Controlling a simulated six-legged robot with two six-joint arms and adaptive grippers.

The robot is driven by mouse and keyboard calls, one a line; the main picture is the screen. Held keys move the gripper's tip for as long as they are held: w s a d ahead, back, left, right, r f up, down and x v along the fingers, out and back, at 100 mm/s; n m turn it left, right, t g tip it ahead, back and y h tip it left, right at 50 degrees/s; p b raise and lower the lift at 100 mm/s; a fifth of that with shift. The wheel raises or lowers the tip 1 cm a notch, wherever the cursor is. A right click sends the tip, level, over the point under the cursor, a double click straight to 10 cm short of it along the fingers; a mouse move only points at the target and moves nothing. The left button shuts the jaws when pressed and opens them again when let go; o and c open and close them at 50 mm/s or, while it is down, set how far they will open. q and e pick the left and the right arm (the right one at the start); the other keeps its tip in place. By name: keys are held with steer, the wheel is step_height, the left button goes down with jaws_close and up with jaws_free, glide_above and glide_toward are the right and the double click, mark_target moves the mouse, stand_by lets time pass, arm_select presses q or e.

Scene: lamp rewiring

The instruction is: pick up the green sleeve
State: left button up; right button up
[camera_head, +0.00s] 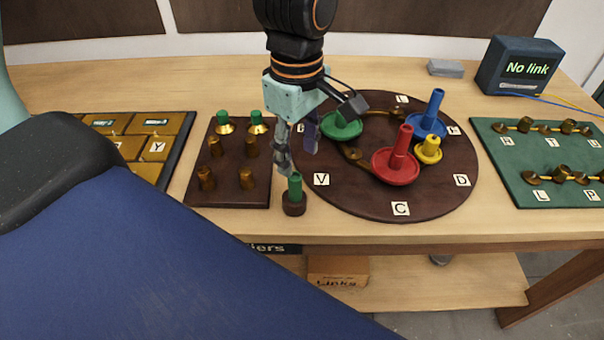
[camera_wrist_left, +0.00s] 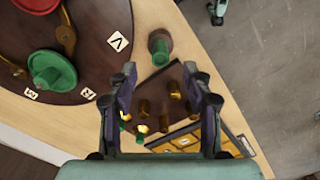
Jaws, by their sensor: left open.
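A green sleeve (camera_head: 294,188) stands upright in a round dark brown base near the table's front edge, between the peg board and the round board. It also shows in the left wrist view (camera_wrist_left: 160,48), beyond the fingertips. My left gripper (camera_head: 297,154) is open, pointing down above and just behind this sleeve, with a gap between them. In the left wrist view the open fingers (camera_wrist_left: 160,82) have nothing held between them. Two other small green pieces (camera_head: 223,115) top brass pegs at the back of the peg board. My right gripper is out of view.
The brown peg board (camera_head: 232,187) holds several brass pegs. The round board (camera_head: 345,205) carries green, red, blue and yellow pieces beside my gripper. A green board (camera_head: 520,190) lies at right, and a "No link" box (camera_head: 518,68) stands behind. Bare table lies in front.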

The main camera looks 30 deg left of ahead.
mark_target(295, 177)
arm_select(q)
steer(key=shift+a+f, duration=0.1)
steer(key=shift+f, duration=0.35)
steer(key=shift+s+d+f+b, duration=0.15)
steer(key=shift+s+f+b, duration=0.1)
steer(key=shift+f, duration=0.3)
steer(key=shift+s+d+f+b, duration=0.15)
steer(key=shift+s+f, duration=0.1)
steer(key=shift+f, duration=0.25)
steer(key=f, duration=0.1)
steer(key=w+a+f, duration=0.1)
steer(key=f, duration=0.1)
steer(key=f+b, duration=0.1)
steer(key=shift+w+a+f, duration=0.15)
steer(key=shift+a+f, duration=0.1)
steer(key=shift+f, duration=0.05)
steer(key=shift+d+f, duration=0.1)
steer(key=shift+s+d+r, duration=0.25)
steer(key=shift+s+d, duration=0.05)
steer(key=shift+c, duration=0.5)
steer(key=shift+w+a+f, duration=0.2)
steer(key=shift+w+a, duration=0.05)
steer(key=shift+a, duration=0.05)
steer(key=c, duration=0.5)
steer(key=shift+s+d+r, duration=0.1)
steer(key=shift+s+d, duration=0.05)
steer(key=shift+s, duration=0.05)
steer(key=c, duration=0.4)
